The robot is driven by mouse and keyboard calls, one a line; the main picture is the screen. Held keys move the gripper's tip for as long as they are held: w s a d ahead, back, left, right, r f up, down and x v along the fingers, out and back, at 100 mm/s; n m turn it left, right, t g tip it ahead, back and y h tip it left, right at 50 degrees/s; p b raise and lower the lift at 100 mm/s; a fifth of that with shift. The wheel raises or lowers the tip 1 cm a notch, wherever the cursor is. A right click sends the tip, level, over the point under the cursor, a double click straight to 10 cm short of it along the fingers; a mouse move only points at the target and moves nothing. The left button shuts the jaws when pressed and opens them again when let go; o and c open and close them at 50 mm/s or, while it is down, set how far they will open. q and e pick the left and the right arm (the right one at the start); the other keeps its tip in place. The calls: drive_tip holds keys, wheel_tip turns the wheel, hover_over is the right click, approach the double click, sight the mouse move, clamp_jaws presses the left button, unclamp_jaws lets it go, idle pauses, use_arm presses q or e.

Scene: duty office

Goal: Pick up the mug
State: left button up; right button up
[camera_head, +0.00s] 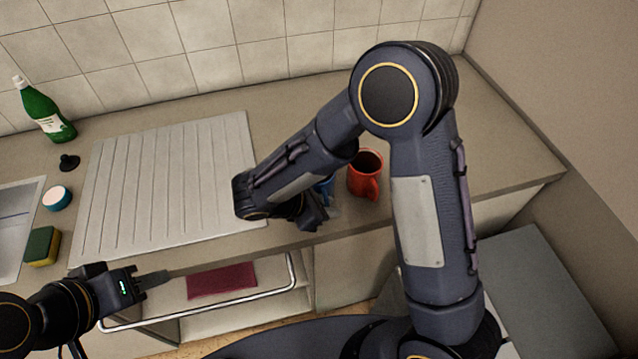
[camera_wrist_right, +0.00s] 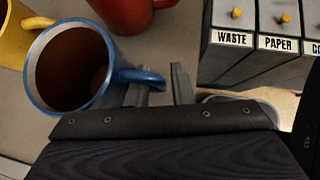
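A blue mug (camera_wrist_right: 75,70) stands upright on the counter in the right wrist view, its handle (camera_wrist_right: 145,78) pointing right. In the head view the blue mug (camera_head: 326,187) is mostly hidden behind my right arm. My right gripper (camera_wrist_right: 163,88) is open, with the handle's outer end reaching between its fingers; contact is unclear. It also shows in the head view (camera_head: 325,214). A red mug (camera_head: 364,174) stands close behind, also in the wrist view (camera_wrist_right: 130,12). A yellow mug (camera_wrist_right: 14,38) is partly visible. My left gripper (camera_head: 156,279) is at the counter front, away from the mugs; its opening is unclear.
The ribbed drainboard (camera_head: 175,180) is bare. A green bottle (camera_head: 46,112), a sponge (camera_head: 42,246) and a round blue-rimmed item (camera_head: 56,198) are at left by the sink (camera_head: 15,225). A rail with a red cloth (camera_head: 222,281) runs below the counter. Labelled bins (camera_wrist_right: 250,45) stand at right.

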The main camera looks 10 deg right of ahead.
sight(325, 201)
clamp_jaws()
drive_tip(key=shift+r, duration=0.1)
drive_tip(key=shift+r, duration=0.45)
drive_tip(key=r, duration=0.2)
drive_tip(key=shift+a+r, duration=0.3)
drive_tip(key=s+f+b+v, duration=0.1)
drive_tip(key=v, duration=0.7)
drive_tip(key=s+a+f+b+v, duration=0.1)
drive_tip(key=s+v, duration=0.1)
drive_tip(key=v, duration=0.6)
drive_tip(key=shift+a, duration=0.25)
